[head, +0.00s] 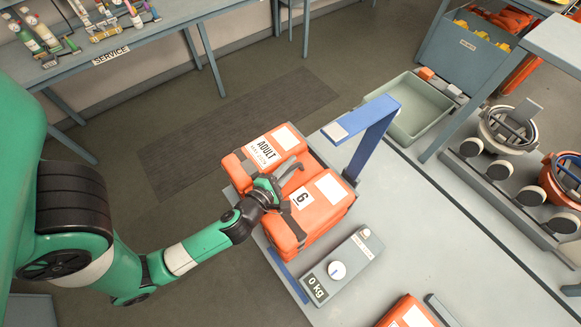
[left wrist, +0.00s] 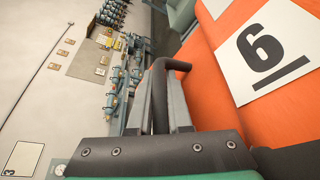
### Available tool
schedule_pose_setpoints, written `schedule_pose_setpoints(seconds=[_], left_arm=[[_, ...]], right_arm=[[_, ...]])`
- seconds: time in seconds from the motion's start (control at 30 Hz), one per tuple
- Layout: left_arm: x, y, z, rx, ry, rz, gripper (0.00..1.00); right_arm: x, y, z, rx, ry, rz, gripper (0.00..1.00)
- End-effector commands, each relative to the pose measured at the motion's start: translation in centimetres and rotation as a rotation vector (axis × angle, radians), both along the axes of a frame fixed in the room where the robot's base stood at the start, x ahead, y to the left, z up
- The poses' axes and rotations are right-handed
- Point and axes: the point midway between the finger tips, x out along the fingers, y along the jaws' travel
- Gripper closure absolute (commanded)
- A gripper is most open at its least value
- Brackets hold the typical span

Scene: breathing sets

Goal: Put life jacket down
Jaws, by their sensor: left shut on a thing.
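The orange life jacket (head: 325,205) has two bulky halves, with white labels reading "ADULT" and "6". In the head view it is at the left end of the grey table, beside the blue frame. I cannot tell whether it rests on the surface or hangs just above it. My left gripper (head: 283,178) is over the middle of the jacket, shut on its dark grip. In the left wrist view the fingers (left wrist: 168,95) close at this dark grip, with the jacket's orange side and "6" label (left wrist: 264,52) at the right. My right gripper is not in view.
A scale reading "0 kg" (head: 337,268) lies close to the jacket. A blue frame (head: 368,130) stands behind it. Another orange item (head: 408,313) is at the bottom edge. A pale green bin (head: 418,112) stands beyond. The right part of the table (head: 440,235) is clear.

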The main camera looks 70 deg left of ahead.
Motion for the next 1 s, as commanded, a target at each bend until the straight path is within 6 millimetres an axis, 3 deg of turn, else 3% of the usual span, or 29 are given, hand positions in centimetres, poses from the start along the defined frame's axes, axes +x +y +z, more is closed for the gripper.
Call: schedule_pose_setpoints(seconds=[0.63, 0.67, 0.8, 1.0], left_arm=[[0.1, 0.0, -0.9, 0.002, -0.003, -0.001, 1.0], [0.0, 0.0, -1.0, 0.001, 0.0, -0.001, 0.77], [0.0, 0.0, -1.0, 0.001, -0.001, 0.0, 0.53], [0.0, 0.0, -0.9, 0.001, -0.002, -0.001, 0.53]], right_arm=[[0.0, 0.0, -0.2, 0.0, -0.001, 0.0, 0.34], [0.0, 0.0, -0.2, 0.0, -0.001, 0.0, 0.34], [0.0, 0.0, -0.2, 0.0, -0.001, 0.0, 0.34], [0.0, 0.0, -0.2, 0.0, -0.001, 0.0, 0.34]])
